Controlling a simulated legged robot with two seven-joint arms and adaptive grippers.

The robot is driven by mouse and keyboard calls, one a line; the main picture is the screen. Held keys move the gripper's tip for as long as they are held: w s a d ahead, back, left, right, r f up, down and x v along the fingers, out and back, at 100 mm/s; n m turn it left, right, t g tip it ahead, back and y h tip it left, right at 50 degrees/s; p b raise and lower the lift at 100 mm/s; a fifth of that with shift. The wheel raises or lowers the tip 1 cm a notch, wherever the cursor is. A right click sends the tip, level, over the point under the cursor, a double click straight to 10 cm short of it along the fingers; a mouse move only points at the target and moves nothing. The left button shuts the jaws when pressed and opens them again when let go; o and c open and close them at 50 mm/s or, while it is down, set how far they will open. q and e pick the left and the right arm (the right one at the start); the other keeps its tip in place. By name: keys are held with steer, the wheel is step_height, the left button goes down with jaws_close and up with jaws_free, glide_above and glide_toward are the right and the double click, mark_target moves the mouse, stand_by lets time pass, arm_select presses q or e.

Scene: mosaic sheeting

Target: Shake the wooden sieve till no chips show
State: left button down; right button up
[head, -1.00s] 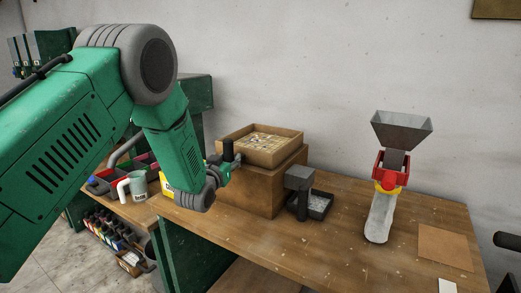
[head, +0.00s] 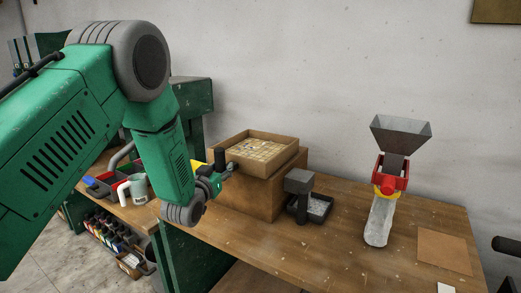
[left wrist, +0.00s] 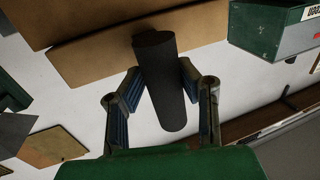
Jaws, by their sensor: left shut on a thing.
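The wooden sieve (head: 283,141) is a shallow square tray on top of a wooden box (head: 258,196). Pale square pieces lie in a grid inside it, and some loose-looking bits show towards its left and middle; they are too small to tell apart well. A dark upright handle (head: 220,158) stands at the sieve's left side. My left gripper (head: 222,172) is shut on this handle. In the left wrist view the dark cylinder handle (left wrist: 160,85) lies between my two fingers, with the wooden wall behind it. My right gripper is not in view.
Right of the box stand a small grey-and-black device (head: 299,184) with a tray (head: 319,206), then a metal hopper (head: 401,131) on a red clamp above a pale bag (head: 379,222). A brown sheet (head: 444,249) lies at the right. Bins and a mug (head: 138,188) are at the left.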

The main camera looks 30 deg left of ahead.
mark_target(232, 158)
arm_select(q)
steer(key=shift+s+a, duration=0.25)
steer(key=shift+s, duration=0.25)
steer(key=shift+s+a, duration=0.2)
steer(key=shift+s, duration=0.25)
steer(key=shift+w+d+b, duration=0.15)
steer(key=shift+w+b, duration=0.15)
steer(key=shift+w, duration=1.3)
steer(key=shift+w+d+b, duration=0.1)
steer(key=shift+w+b, duration=0.2)
steer(key=shift+w, duration=1.3)
